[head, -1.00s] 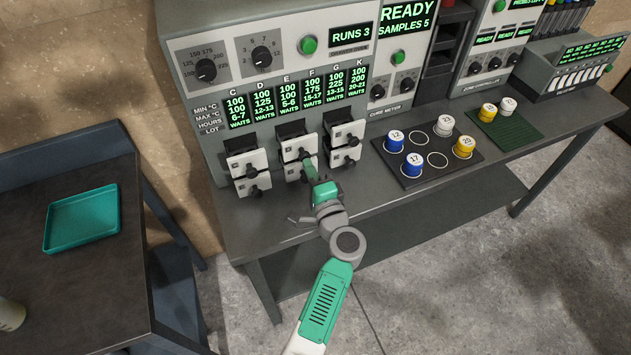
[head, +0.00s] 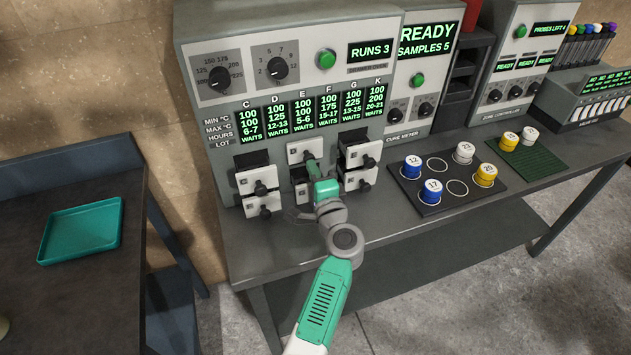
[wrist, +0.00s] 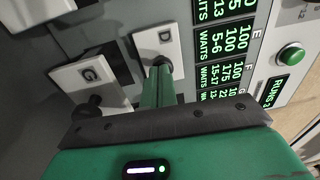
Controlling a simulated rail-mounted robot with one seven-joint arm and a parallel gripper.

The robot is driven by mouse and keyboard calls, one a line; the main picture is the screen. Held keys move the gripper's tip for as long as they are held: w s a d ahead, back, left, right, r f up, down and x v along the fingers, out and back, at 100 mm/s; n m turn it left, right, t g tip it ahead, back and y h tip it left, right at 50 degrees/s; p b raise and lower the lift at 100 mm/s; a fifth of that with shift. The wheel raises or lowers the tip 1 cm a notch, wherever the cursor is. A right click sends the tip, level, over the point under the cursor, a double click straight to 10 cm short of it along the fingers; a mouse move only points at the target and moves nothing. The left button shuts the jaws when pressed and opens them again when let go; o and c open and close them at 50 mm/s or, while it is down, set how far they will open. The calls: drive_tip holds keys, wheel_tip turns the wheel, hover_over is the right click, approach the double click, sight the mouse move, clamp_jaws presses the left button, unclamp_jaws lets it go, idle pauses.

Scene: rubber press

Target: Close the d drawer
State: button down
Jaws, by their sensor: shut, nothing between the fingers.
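The d drawer (head: 301,150) is the upper middle white drawer front on the grey press. It sits close against the press face, with no dark drawer body showing above it. In the wrist view its front (wrist: 158,44) bears the letter D. My gripper (head: 311,160) is shut and empty. Its green fingers (wrist: 163,66) reach to the lower part of the d drawer's front, seemingly touching it.
The g drawer (wrist: 92,78) below stands out from the press. The upper left drawer (head: 257,179) and upper right drawer (head: 361,153) also stand out, dark bodies showing. A black sample mat (head: 443,206) with blue, white and yellow pots lies to the right.

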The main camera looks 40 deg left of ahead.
drive_tip(key=shift+a+f, duration=0.1)
drive_tip(key=shift+f, duration=0.15)
drive_tip(key=p+v, duration=0.3)
drive_tip(key=v, duration=1.1)
drive_tip(key=shift+r, duration=0.25)
drive_tip(key=shift+w, duration=0.1)
